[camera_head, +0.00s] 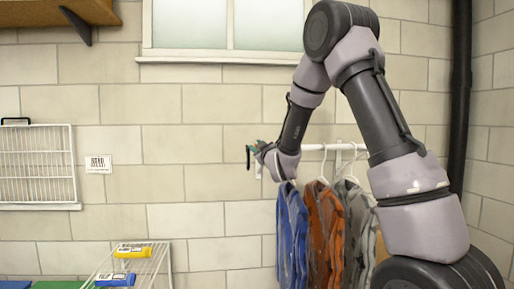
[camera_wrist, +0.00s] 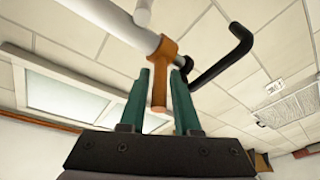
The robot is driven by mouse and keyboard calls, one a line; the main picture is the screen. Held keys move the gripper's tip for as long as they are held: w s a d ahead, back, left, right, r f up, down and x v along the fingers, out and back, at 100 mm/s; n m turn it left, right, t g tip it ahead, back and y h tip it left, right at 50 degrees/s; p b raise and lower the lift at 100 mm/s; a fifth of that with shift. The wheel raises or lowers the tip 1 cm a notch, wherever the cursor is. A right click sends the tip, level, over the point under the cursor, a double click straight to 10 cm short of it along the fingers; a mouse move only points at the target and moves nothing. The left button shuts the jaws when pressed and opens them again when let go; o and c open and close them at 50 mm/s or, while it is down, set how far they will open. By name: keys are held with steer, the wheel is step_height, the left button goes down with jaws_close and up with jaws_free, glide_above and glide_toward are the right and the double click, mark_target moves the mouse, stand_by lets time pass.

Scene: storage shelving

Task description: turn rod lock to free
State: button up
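An orange-brown lock lever (camera_wrist: 158,88) hangs from a collar around the white rod in the wrist view. My gripper's two teal fingers (camera_wrist: 160,100) stand on either side of this lever, close to it. Whether both fingers press on it cannot be told. In the head view my gripper (camera_head: 256,148) is at the left end of the white rod (camera_head: 312,147). There the lever is too small to make out.
A black hook (camera_wrist: 230,55) sticks out beside the collar. Blue (camera_head: 291,235), orange (camera_head: 325,225) and grey (camera_head: 357,225) shirts hang from the rod below my arm. A white wire rack (camera_head: 37,165) is on the wall at left. A wire stand (camera_head: 160,258) stands at lower left.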

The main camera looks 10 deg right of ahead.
steer(key=v, duration=1)
steer(key=shift+s, duration=0.4)
steer(key=shift+d, duration=0.15)
steer(key=s+d+r+m+g+h, duration=0.3)
steer(key=s+d+m+g, duration=0.2)
steer(key=s+d+m, duration=0.25)
steer(key=s+d+m+g, duration=0.1)
steer(key=s+m+g, duration=0.5)
steer(key=s, duration=1.6)
steer(key=shift+s+d+f+g+y, duration=0.3)
steer(key=shift+d+f+g+y, duration=0.1)
steer(key=shift+g, duration=0.3)
